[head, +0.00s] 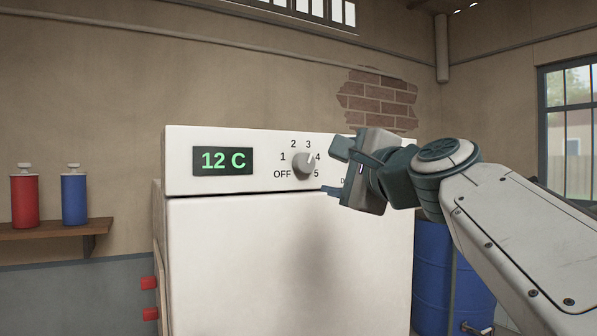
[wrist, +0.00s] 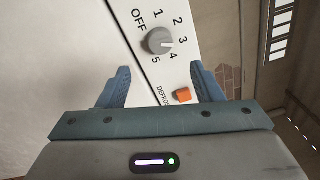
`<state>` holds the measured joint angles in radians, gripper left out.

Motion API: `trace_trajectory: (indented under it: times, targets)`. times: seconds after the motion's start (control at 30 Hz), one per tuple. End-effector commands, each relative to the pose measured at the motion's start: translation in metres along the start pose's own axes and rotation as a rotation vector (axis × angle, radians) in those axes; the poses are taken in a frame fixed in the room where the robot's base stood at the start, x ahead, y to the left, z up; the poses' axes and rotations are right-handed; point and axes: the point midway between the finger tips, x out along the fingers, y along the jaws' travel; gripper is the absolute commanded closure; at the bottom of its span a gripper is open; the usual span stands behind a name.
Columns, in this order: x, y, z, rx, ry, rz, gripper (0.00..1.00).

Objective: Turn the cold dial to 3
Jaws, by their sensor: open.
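The cold dial (head: 302,166) is a round grey knob on the white appliance's front panel, with OFF and 1 to 5 printed around it. Its pale mark points up and right, between 3 and 4. In the wrist view the dial (wrist: 158,41) lies beyond the fingertips, with the mark again between 3 and 4. My gripper (head: 335,170) is open and empty, to the right of the dial in the head view and apart from it. In the wrist view my gripper (wrist: 160,70) has one blue finger on each side, with the dial ahead of the gap.
A green display (head: 222,161) reads 12 C. An orange defrost button (wrist: 183,95) sits beside the dial; my gripper hides it in the head view. Red and blue bottles stand on a shelf (head: 50,231) at left. A blue barrel (head: 432,270) stands at right.

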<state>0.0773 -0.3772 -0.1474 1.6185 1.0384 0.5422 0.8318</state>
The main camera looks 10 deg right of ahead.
Motion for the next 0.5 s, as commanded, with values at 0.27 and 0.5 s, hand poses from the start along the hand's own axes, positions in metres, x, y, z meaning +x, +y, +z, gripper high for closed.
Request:
trace_trajectory:
  times: [0.27, 0.5]
  targets:
    - [-0.034, 0.001, 0.0, 0.0, 0.0, 0.001, 0.4]
    - [-0.038, 0.001, 0.0, 0.001, 0.0, 0.002, 0.4]
